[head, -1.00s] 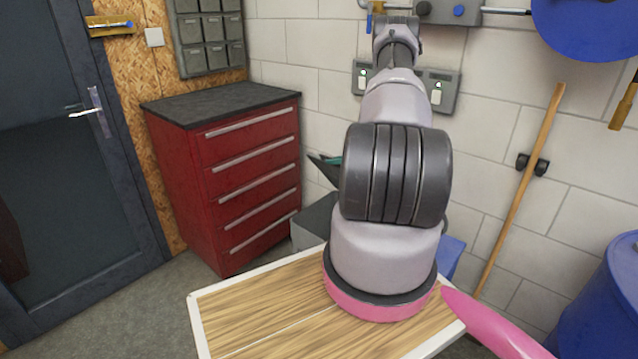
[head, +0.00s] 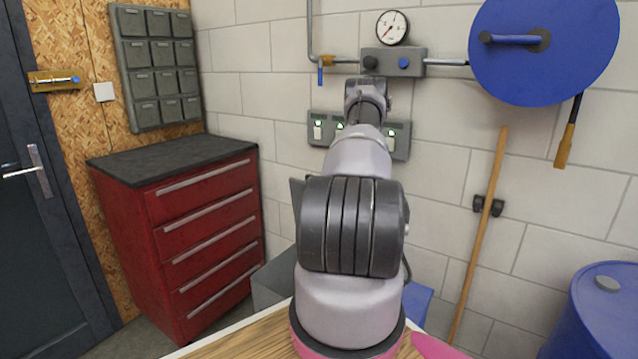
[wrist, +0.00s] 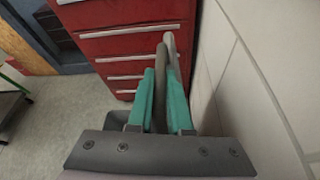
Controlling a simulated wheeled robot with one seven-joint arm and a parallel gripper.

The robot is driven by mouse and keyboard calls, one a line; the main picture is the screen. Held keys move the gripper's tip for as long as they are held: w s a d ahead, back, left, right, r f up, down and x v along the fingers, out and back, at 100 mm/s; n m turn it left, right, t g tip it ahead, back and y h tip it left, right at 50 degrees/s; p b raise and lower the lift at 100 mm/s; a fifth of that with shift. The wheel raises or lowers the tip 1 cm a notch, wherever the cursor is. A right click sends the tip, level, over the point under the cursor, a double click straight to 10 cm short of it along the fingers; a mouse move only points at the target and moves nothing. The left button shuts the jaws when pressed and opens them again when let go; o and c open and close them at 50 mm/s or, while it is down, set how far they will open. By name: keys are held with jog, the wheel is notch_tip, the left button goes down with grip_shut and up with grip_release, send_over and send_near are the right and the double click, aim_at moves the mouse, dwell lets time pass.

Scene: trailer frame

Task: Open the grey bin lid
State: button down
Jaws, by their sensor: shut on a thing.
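The grey bin (head: 272,278) stands on the floor between the red drawer cabinet and my arm, partly hidden by my arm. Its lid (wrist: 160,75) is seen nearly edge-on in the wrist view, raised steeply. In the head view a dark sliver that looks like the lid (head: 296,192) shows left of my arm. My gripper (wrist: 163,82) has teal fingers shut on the lid, one on each side of it. The fingers are hidden behind my arm in the head view.
The red drawer cabinet (head: 205,235) stands left of the bin. The tiled wall (head: 450,230) is close on the right in the wrist view. A blue bin (head: 417,300) stands just right of my arm. A wooden-handled tool (head: 480,235) leans on the wall, near a blue barrel (head: 600,310).

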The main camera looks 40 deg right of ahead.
dwell(0.3)
jog(key=c, duration=0.8)
grip_release()
jog(key=shift+w, duration=0.1)
jog(key=shift+c, duration=0.2)
